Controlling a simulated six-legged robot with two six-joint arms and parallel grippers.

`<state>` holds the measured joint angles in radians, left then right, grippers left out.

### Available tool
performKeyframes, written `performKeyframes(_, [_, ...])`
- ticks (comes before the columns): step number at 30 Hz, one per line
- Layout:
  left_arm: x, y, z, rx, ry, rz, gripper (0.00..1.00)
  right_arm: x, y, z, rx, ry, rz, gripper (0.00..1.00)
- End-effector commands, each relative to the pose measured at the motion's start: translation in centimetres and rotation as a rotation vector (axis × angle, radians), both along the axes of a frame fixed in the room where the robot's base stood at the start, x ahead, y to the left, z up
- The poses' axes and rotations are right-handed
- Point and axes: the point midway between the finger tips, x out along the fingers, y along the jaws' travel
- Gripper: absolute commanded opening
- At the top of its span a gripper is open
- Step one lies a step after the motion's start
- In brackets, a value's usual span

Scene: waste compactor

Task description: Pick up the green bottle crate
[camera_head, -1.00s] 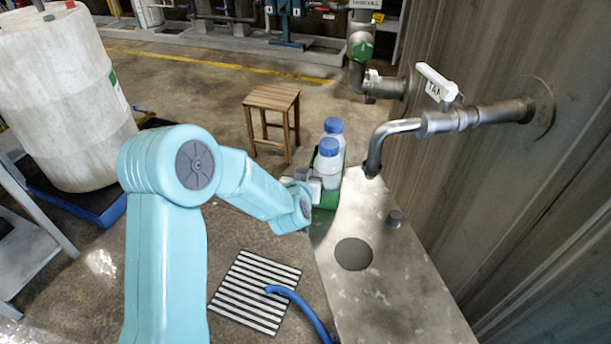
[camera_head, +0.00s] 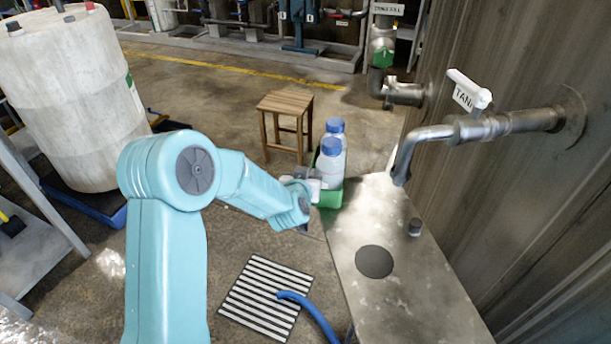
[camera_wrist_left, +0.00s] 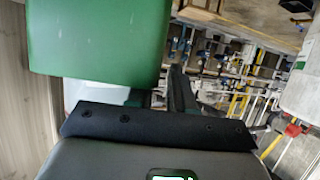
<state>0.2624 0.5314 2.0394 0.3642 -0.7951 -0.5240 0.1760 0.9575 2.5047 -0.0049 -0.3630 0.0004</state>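The green bottle crate (camera_head: 330,198) is near the middle of the head view, at the far end of the metal counter. White bottles with blue caps (camera_head: 331,168) stand upright in it. My left gripper (camera_head: 306,184) is at the crate's left side and appears shut on it; the fingertips are largely hidden by my wrist. In the left wrist view the crate's green wall (camera_wrist_left: 100,40) fills the upper left, right against the dark gripper, with one finger beside it. Whether the crate's base touches the counter is hard to tell. My right gripper is not in view.
The metal counter (camera_head: 415,290) with a round hole runs along the right wall under a pipe spout (camera_head: 425,135). A wooden stool (camera_head: 286,104) stands behind the crate. A floor grate (camera_head: 266,298) and blue hose (camera_head: 312,312) lie in front. A white barrel (camera_head: 70,100) stands left.

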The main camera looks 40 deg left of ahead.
Motion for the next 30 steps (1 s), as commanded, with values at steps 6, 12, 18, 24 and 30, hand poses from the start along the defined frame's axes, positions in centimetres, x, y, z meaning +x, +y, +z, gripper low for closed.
performKeyframes(6, [0.1,-0.3,-0.1,0.001,0.004,-0.007,0.38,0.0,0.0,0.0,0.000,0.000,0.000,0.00])
performKeyframes(12, [0.0,-0.2,-0.1,0.001,0.004,-0.008,0.38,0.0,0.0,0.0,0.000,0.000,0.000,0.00])
performKeyframes(18, [-0.6,-0.4,0.2,0.001,0.003,-0.008,0.38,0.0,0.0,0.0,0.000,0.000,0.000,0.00])
performKeyframes(24, [-3.7,-1.7,1.8,0.002,0.000,-0.009,0.38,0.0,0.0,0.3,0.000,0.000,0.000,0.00])
performKeyframes(30, [-8.0,-3.6,3.8,0.002,-0.001,-0.008,0.38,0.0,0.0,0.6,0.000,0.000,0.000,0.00])
